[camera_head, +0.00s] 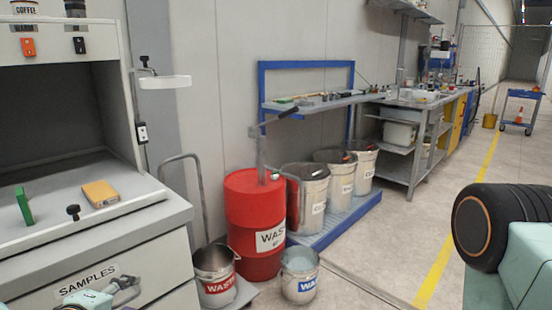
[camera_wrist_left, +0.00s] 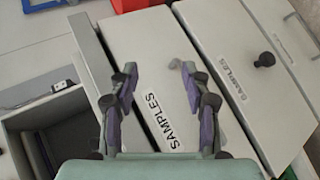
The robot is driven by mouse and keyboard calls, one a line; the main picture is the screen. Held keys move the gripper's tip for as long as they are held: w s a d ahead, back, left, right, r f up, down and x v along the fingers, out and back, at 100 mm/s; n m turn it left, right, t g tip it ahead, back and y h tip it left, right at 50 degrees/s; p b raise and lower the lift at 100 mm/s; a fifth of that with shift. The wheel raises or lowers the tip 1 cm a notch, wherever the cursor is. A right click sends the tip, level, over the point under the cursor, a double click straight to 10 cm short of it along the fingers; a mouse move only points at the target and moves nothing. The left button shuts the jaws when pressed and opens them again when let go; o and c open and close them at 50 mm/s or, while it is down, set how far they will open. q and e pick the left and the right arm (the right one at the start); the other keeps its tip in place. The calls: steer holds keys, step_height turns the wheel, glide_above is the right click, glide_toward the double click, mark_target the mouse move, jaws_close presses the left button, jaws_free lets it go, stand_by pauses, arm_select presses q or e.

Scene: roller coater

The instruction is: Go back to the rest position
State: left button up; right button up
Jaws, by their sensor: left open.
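My left gripper (camera_head: 128,286) shows at the bottom left of the head view, partly cut off, in front of the grey cabinet (camera_head: 165,240). In the left wrist view my left gripper (camera_wrist_left: 158,68) has its two fingers apart, with nothing held between them. Behind the fingers is a pale drawer front with a SAMPLES label (camera_wrist_left: 163,120). My right gripper is not in view.
A green block (camera_head: 24,206), a black knob (camera_head: 73,211) and an orange-yellow block (camera_head: 100,193) are on the cabinet. A red WASTE drum (camera_head: 254,215), metal buckets (camera_head: 215,275) and a blue-edged pallet (camera_head: 335,225) stand right.

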arm_select(q)
steer(key=s+d+f+m+g, duration=0.4)
steer(key=s+f+m+g, duration=0.2)
steer(key=s+f, duration=0.5)
steer(key=s+d+f+m+g, duration=0.4)
steer(key=s+f+m, duration=0.6)
steer(key=s, duration=0.6)
steer(key=shift+s+f+g, duration=0.25)
steer(key=shift+f+g, duration=0.65)
steer(key=shift+g, duration=0.1)
